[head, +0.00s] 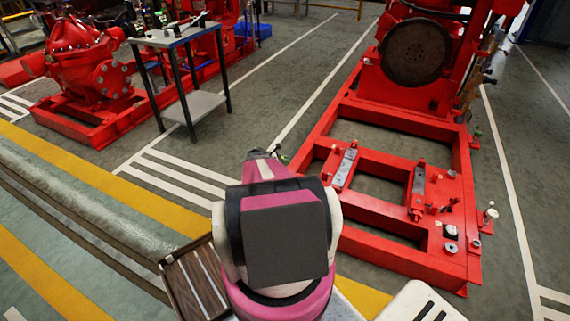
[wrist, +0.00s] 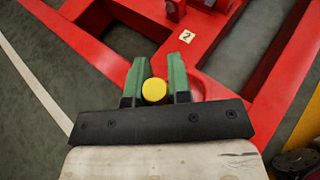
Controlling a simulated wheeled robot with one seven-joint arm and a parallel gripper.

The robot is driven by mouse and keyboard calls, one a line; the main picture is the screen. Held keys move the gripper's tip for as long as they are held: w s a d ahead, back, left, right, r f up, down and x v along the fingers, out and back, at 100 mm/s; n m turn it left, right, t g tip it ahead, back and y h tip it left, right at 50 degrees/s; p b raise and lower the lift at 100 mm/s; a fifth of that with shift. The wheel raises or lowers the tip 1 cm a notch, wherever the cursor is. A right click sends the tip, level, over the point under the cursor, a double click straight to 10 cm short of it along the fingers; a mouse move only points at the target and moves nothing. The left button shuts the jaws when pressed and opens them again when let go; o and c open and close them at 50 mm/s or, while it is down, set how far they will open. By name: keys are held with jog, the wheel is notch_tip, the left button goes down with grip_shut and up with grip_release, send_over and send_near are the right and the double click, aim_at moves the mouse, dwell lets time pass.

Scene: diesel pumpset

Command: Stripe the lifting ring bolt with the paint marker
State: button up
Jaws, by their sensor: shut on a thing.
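My gripper (wrist: 159,66) shows in the wrist view with its two green fingers shut on the paint marker (wrist: 154,91). Only the marker's round yellow end is visible, between the fingers. The fingers are over the red skid frame (wrist: 225,108), near a small tag marked 2 (wrist: 187,36). I cannot clearly make out the lifting ring bolt in either view.
The red base frame (head: 380,238) of the pumpset lies ahead, with open gaps and several small fittings. A large dark flywheel (head: 415,52) stands at its far end. A small table (head: 180,38) and a red pump (head: 85,65) are at the left. Grey floor is clear between them.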

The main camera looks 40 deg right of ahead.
jog(key=shift+r, duration=1.7)
